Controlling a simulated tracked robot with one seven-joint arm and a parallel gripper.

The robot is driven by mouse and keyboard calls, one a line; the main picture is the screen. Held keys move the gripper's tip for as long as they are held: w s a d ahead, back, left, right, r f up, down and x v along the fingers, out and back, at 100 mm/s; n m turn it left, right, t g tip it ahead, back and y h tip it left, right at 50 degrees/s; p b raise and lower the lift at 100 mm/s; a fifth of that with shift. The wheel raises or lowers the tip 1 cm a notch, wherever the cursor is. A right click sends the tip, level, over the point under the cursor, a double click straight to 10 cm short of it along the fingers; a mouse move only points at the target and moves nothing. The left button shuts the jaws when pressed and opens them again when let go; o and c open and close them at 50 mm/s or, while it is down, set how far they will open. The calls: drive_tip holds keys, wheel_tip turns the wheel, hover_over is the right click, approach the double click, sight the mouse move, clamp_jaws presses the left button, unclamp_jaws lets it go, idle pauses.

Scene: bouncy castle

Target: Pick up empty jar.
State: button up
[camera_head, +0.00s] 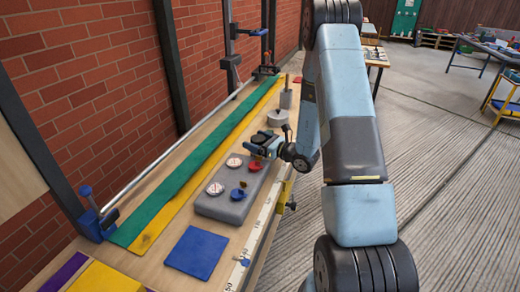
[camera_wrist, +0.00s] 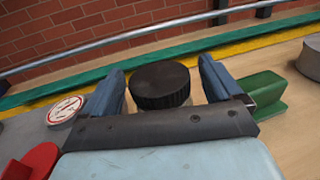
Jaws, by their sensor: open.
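A dark round thing with a ribbed side (camera_wrist: 160,85), which looks like the lid or top of the jar, stands between the fingers of my gripper (camera_wrist: 161,72) in the wrist view. The blue fingers are open, one on each side of it, with a visible gap at the left; contact at the right is unclear. Its lower part is hidden by the gripper body. In the head view my gripper (camera_head: 264,141) is low over the workbench, just beyond the grey slab, and the jar is too small to make out clearly.
A grey slab (camera_head: 222,207) holds white round dials and red and blue knobs. A green block (camera_wrist: 264,93) is close to the right finger. Grey cylinders (camera_head: 278,118) stand beyond my gripper. A metal rail (camera_head: 170,152) runs along the brick wall. A blue square (camera_head: 197,252) lies nearer.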

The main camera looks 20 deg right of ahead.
drive_tip(key=shift+w+a, duration=0.45)
drive_tip(key=shift+w, duration=0.1)
drive_tip(key=c, duration=1)
